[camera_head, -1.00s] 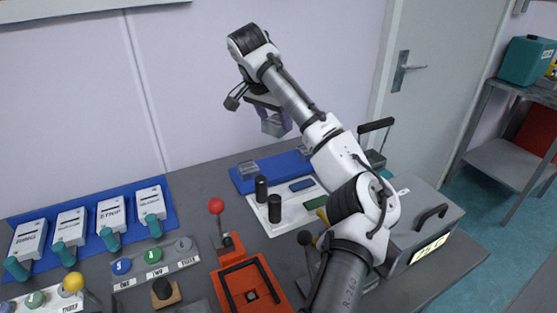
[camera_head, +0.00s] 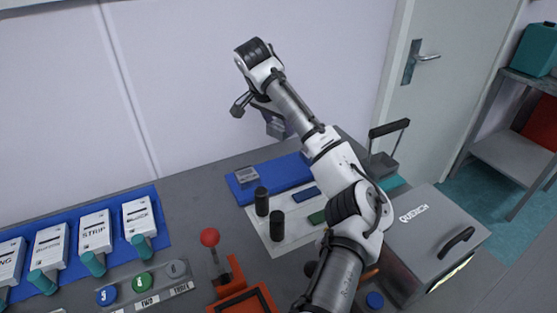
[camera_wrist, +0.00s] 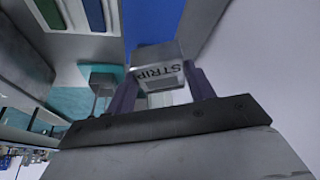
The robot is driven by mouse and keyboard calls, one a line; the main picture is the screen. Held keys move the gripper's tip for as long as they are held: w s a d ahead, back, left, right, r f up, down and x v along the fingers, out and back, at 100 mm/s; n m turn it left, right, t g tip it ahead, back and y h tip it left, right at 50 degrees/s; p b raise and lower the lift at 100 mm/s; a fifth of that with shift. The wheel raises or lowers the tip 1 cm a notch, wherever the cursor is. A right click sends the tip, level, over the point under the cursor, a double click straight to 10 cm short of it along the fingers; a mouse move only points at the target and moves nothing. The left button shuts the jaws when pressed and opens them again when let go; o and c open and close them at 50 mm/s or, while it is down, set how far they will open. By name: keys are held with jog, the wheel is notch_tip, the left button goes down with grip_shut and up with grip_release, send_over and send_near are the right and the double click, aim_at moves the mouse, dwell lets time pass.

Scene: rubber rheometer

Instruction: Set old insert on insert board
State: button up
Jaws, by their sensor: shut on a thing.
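My gripper (camera_head: 272,114) is raised above the back of the table, near the wall. It is shut on a grey block, the old insert (camera_wrist: 155,55), which carries the word STRIP in the wrist view. Both dark fingers flank the block there, and its far side is hidden. A blue board (camera_head: 285,172), which I take for the insert board, lies flat at the back of the table. Another grey block (camera_head: 246,175) sits on its left end. My arm hides part of the board's right end. The held insert is above the board and apart from it.
A white board (camera_head: 285,243) with two black cylinders (camera_head: 277,224) and flat coloured pieces lies in front. A red-knobbed lever (camera_head: 210,238) stands left of it. A grey QUENCH box (camera_head: 430,235) and a black-handled tray (camera_head: 383,165) stand to the right.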

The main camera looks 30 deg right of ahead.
notch_tip(320, 180, down, 13)
jog(key=p, duration=0.3)
jog(key=shift+f, duration=0.2)
jog(key=o, duration=1.2)
jog(key=shift+c, duration=0.2)
jog(key=shift+r, duration=0.1)
jog(key=b+v, duration=0.3)
jog(key=v, duration=0.9)
